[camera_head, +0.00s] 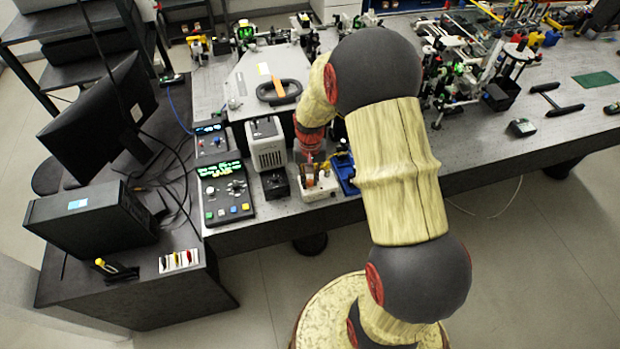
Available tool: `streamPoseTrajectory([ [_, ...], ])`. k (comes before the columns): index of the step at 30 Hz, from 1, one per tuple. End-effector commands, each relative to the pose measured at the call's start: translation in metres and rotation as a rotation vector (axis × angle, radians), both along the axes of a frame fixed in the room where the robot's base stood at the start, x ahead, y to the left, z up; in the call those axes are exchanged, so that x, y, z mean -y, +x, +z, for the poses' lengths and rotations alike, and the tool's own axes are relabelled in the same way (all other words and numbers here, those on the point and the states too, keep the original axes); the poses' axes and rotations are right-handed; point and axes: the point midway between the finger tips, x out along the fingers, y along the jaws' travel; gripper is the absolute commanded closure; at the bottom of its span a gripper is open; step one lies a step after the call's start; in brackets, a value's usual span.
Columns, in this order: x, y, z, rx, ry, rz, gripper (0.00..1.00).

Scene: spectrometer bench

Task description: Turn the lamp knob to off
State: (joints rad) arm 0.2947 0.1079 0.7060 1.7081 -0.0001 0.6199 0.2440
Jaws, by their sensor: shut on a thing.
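No knob can be surely told as the lamp knob at this size. A pale vented box (268,146) stands left of my gripper, and a small black box (275,184) with a knob-like top sits in front of it. My gripper (313,167) points down over a small white box (319,188) with orange parts, near the bench's front edge. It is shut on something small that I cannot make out. My arm and gripper body partly hide this spot.
A control panel (225,192) with a green display and coloured buttons lies to the left. A blue tray-like part (343,172) is close to the right of my gripper. A black loop-shaped object (279,92) lies behind. The bench's front right has free room.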

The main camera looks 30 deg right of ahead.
Motion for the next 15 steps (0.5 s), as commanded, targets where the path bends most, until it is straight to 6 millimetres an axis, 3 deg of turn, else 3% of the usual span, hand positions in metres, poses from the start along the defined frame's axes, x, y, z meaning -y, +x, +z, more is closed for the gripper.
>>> streamPoseTrajectory([
  [14,0.0002,0.0019,0.0014,0.004,-0.001,0.013,1.0],
  [15,0.0002,0.0019,0.0014,0.004,-0.001,0.013,0.83],
])
